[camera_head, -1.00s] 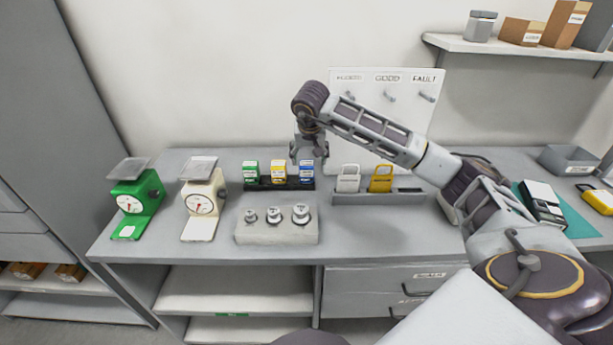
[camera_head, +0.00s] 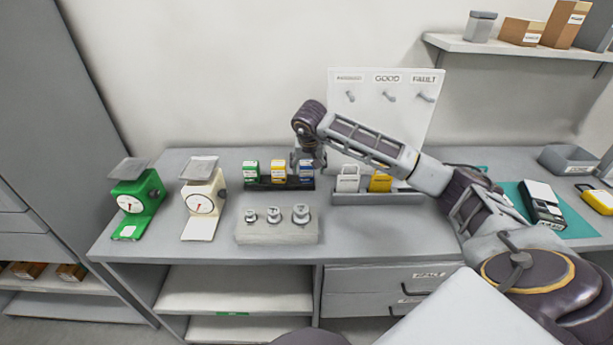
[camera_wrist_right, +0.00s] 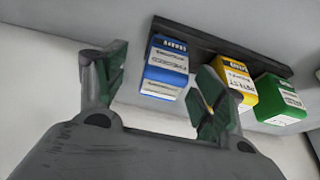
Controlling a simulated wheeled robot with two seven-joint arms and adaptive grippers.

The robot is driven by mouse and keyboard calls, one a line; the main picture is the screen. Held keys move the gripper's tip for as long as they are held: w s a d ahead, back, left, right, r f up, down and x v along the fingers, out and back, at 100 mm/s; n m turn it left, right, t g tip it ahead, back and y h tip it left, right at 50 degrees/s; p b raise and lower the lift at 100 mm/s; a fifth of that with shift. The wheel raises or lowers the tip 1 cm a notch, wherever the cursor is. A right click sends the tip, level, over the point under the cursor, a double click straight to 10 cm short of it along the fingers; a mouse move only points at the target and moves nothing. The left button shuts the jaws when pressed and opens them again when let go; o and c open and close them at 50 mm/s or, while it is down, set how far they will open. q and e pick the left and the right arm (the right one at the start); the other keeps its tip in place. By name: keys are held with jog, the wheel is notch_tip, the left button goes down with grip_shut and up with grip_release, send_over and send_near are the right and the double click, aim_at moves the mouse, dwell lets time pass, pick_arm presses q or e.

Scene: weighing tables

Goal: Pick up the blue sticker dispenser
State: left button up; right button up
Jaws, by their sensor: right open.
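The blue sticker dispenser (camera_head: 306,168) stands at the right end of a dark holder (camera_head: 265,186) on the table, partly covered by my right gripper (camera_head: 308,165). In the right wrist view the blue dispenser (camera_wrist_right: 166,68) shows beyond and between the two fingers of my right gripper (camera_wrist_right: 158,88). The fingers are apart, with nothing between their tips. The yellow dispenser (camera_head: 278,170) and green dispenser (camera_head: 250,171) stand beside it in the same holder. My left gripper is in neither view.
A block with several metal weights (camera_head: 277,231) sits in front of the holder. Green (camera_head: 137,197) and cream (camera_head: 202,203) scales stand to the left. A grey tray with tags (camera_head: 378,198) and a white hook board (camera_head: 385,115) are to the right.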

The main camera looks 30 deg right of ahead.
aim_at(307, 171)
jog(key=x, duration=0.3)
jog(key=shift+w+a+f+p, duration=0.15)
jog(key=shift+w+a+p, duration=0.05)
jog(key=shift+w+p, duration=0.1)
jog(key=shift+x, duration=0.75)
jog(key=c, duration=1.2)
jog(key=shift+r+b, duration=0.35)
jog(key=shift+r, duration=4.65)
